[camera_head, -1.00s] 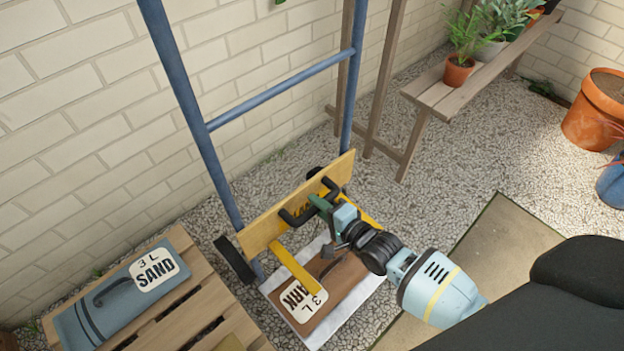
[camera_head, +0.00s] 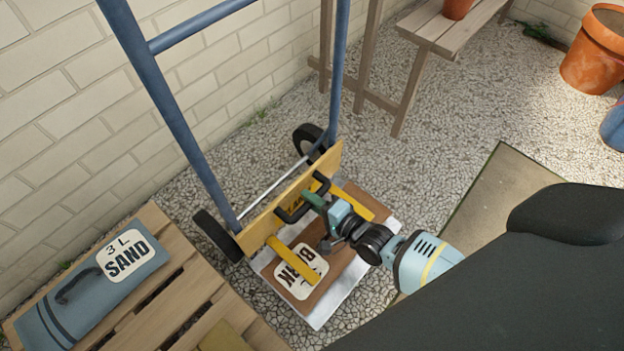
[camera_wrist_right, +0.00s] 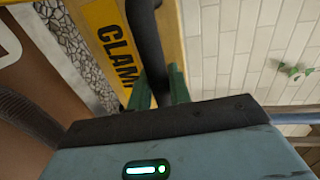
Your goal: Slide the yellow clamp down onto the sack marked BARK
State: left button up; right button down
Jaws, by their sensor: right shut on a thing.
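The sack marked BARK (camera_head: 345,268) is brown with a white label and lies flat at the truck's foot. One clamp arm crosses its label; I cannot tell whether the arms touch it. My right gripper (camera_head: 316,202) is shut on the clamp's handle, above the sack. In the right wrist view the clamp's lettering (camera_wrist_right: 113,45) and the green fingers (camera_wrist_right: 160,95) around the black handle show. My left gripper is not in view.
The blue hand truck (camera_head: 170,85) stands near the brick wall, with a black wheel (camera_head: 216,236) on each side. A wooden pallet (camera_head: 185,280) with the SAND sack (camera_head: 95,285) is at left. A wooden bench (camera_head: 440,35) and terracotta pot (camera_head: 597,50) stand at right, beyond gravel.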

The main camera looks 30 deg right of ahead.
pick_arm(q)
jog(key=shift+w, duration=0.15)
pick_arm(e)
jog(key=shift+s+d+f, duration=0.1)
jog(key=shift+s+f, duration=0.05)
jog(key=shift+f, duration=0.25)
jog(key=c, duration=1.5)
grip_release()
jog(key=shift+f, duration=0.1)
jog(key=shift+o, duration=0.8)
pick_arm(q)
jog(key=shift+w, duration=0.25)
